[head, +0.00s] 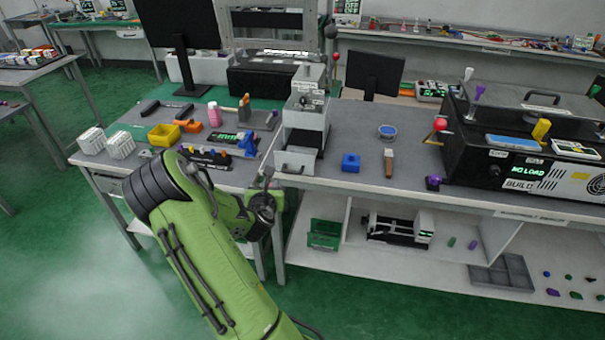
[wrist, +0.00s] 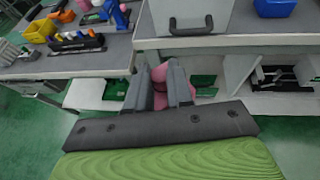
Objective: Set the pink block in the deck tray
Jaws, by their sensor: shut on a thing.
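My gripper (head: 267,182) is in front of the bench edge, below and left of the grey lever machine. In the wrist view my gripper (wrist: 159,72) has its two grey fingers closed on the pink block (wrist: 160,99), which is partly hidden between them. The block cannot be made out in the head view. A light grey drawer-like tray (head: 295,160) with a black handle sticks out at the machine's foot; it also shows ahead of the fingers in the wrist view (wrist: 215,12). A grey divided tray (head: 500,272) lies on the lower shelf. I cannot tell which is the deck tray.
A blue block (head: 351,162), a wooden-handled brush (head: 388,163) and a blue-topped round dish (head: 387,131) stand right of the machine. The left bench holds a yellow bin (head: 164,135), a pink bottle (head: 214,114) and tools.

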